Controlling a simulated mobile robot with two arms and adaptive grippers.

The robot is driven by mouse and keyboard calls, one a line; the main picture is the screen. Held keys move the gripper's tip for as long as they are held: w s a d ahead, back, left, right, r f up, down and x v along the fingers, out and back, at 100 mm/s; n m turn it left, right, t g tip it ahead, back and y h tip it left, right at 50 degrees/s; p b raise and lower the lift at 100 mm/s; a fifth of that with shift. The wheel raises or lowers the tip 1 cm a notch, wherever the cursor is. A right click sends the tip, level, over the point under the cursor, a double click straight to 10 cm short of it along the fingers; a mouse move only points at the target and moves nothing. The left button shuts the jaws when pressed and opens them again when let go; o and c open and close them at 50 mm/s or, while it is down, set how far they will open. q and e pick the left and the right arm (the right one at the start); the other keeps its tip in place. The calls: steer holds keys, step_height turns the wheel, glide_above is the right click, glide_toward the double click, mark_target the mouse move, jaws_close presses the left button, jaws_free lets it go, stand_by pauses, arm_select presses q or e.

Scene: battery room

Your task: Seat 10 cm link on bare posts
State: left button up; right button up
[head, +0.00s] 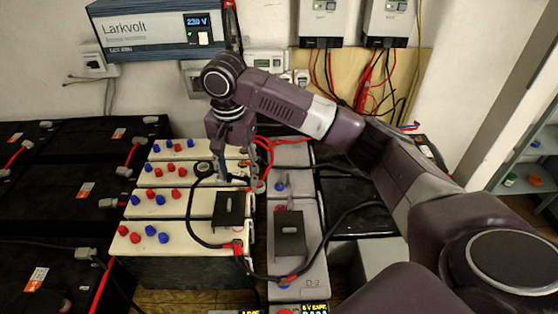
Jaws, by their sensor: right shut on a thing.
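My right gripper (236,178) reaches in from the right and points down over the right end of the cream batteries (150,216). It is shut on a small dark piece, apparently the link, mostly hidden by the fingers. Whether it touches a post cannot be told. A red post (259,187) shows just right of the fingers. A blue post (280,187) stands on the grey battery row (313,245), with a red one (280,208) nearer. My left gripper is not in view.
A black cable (190,212) loops left of the gripper down to a red-booted end (237,247). Red and blue caps (157,199) line the cream tops. Dark batteries (55,190) fill the left.

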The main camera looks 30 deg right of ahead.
steer(key=w+d+f+m+p, duration=0.3)
steer(key=w+d+m+p, duration=0.1)
steer(key=w+d+m, duration=0.4)
arm_select(q)
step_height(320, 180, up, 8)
steer(key=p, duration=0.3)
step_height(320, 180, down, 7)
steer(key=b, duration=0.6)
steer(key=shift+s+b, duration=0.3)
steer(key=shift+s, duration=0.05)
arm_select(e)
steer(key=shift+s+d+f+m, duration=0.35)
steer(key=shift+d+f+m, duration=0.9)
steer(key=shift+f, duration=1.55)
steer(key=shift+s+d+f+m, duration=0.35)
steer(key=shift+d+f+m, duration=0.9)
steer(key=shift+f, duration=1.6)
steer(key=shift+s+d+f+m, duration=0.35)
steer(key=shift+d+f+m, duration=0.9)
steer(key=shift+f, duration=1.55)
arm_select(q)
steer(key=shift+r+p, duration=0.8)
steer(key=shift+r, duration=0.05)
arm_select(e)
steer(key=shift+d+n, duration=0.25)
steer(key=shift+n, duration=0.1)
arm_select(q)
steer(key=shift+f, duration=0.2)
arm_select(e)
steer(key=shift+f, duration=0.55)
